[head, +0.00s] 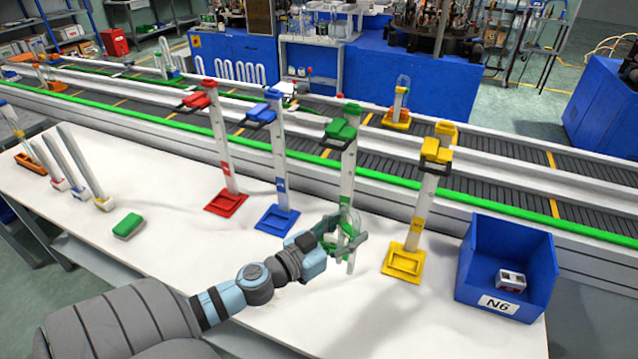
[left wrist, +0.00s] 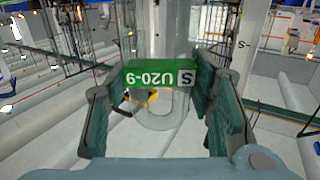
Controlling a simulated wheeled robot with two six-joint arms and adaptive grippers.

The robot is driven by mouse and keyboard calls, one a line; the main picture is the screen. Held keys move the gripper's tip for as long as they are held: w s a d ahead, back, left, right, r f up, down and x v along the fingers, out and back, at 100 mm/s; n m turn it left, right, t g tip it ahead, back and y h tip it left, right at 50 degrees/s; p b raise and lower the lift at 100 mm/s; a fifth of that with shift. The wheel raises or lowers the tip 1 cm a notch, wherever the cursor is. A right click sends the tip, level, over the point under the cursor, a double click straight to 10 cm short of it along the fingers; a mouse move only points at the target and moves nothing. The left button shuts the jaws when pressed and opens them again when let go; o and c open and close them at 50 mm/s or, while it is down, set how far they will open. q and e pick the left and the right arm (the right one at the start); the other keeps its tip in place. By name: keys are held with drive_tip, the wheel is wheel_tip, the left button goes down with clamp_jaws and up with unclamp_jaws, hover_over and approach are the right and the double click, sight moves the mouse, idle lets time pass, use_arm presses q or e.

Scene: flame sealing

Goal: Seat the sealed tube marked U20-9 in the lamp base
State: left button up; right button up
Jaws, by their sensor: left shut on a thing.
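My left gripper (head: 352,238) is shut on the tube marked U20-9 at the foot of the green stand (head: 348,180). In the left wrist view the tube's green label (left wrist: 160,77) reads U20-9 with an S, upside down, between the two fingers (left wrist: 160,110). A clear glass U-bend (left wrist: 162,118) shows beyond the label. The green stand's foot is largely hidden by my gripper, and I cannot tell whether the tube touches it. A green-topped white block (head: 128,225) lies on the table at left; I cannot tell whether it is the lamp base. My right gripper is not in view.
The red stand (head: 225,150), blue stand (head: 279,165) and yellow stand (head: 425,195) flank the green one. A blue bin marked N6 (head: 480,262) stands at right with a small red-and-white part (head: 511,281).

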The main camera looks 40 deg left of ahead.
use_arm(q)
drive_tip(key=a+f+n+y, duration=0.1)
drive_tip(key=a+y, duration=0.1)
drive_tip(key=a+f+n+y, duration=0.2)
drive_tip(key=y, duration=0.1)
drive_tip(key=s+a+f+n+y, duration=0.1)
drive_tip(key=a+n+y, duration=0.1)
drive_tip(key=y, duration=0.1)
drive_tip(key=shift+a+f, duration=0.25)
drive_tip(key=shift+a, duration=0.1)
drive_tip(key=shift+c, duration=0.6)
drive_tip(key=shift+n+y, duration=0.3)
drive_tip(key=shift+y, duration=0.2)
drive_tip(key=x, duration=1.2)
drive_tip(key=shift+w+a+f, duration=0.3)
drive_tip(key=shift+w+f, duration=0.05)
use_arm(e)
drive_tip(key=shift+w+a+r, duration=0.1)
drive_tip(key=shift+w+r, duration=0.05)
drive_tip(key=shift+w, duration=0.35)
use_arm(q)
drive_tip(key=shift+f, duration=0.1)
